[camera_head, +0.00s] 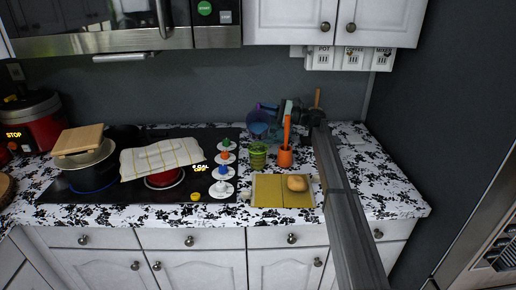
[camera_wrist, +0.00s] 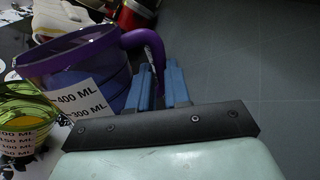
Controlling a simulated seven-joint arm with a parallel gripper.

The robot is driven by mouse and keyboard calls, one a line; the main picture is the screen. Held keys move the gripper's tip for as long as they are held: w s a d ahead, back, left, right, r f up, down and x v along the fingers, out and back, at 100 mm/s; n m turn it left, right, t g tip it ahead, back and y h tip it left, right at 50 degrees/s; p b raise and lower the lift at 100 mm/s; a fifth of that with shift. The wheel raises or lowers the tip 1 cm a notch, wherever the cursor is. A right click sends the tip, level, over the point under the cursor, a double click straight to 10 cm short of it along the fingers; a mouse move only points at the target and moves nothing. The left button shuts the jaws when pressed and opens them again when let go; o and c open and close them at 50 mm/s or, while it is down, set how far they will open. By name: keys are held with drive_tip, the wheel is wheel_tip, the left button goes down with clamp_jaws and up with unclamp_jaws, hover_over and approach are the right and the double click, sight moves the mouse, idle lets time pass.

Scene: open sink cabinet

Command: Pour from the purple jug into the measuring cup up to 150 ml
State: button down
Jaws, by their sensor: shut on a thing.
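The purple jug (camera_wrist: 75,60) is see-through, with a purple handle and a label showing 400 ML and 300 ML. Something blue shows inside it. My gripper (camera_wrist: 158,70) has its two blue fingers shut on the handle. In the head view the jug (camera_head: 259,121) is held above the back of the counter, left of my gripper (camera_head: 283,107). The green measuring cup (camera_head: 258,156) stands on the counter below and in front of the jug. In the wrist view the cup (camera_wrist: 20,135) is cut off at the left edge, its ML label partly readable. Its fill level is unclear.
A yellow board (camera_head: 268,194) with a bread-like item lies in front. Several knobs line the stove at left, where a cloth (camera_head: 163,158) covers a pot. The back wall is close behind the jug.

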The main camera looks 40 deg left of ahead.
sight(265, 117)
drive_tip(key=shift+s+d+r+n, duration=0.15)
drive_tip(key=shift+r+n, duration=0.05)
drive_tip(key=shift+n, duration=0.1)
idle(0.4)
drive_tip(key=shift+n+g, duration=0.4)
drive_tip(key=shift+n, duration=0.5)
drive_tip(key=shift+s+d+r, duration=0.15)
drive_tip(key=shift+r, duration=1.25)
drive_tip(key=shift+s+d+r, duration=0.1)
drive_tip(key=shift+s+r, duration=0.05)
drive_tip(key=shift+r, duration=1.2)
drive_tip(key=shift+r, duration=0.3)
drive_tip(key=shift+s+d+r+n+g, duration=0.15)
drive_tip(key=shift+s+d+r+n, duration=0.15)
drive_tip(key=shift+r+n, duration=0.25)
drive_tip(key=shift+s+d+r+n+g, duration=0.15)
drive_tip(key=shift+s+r+n, duration=0.2)
drive_tip(key=shift+n, duration=0.3)
idle(2.1)
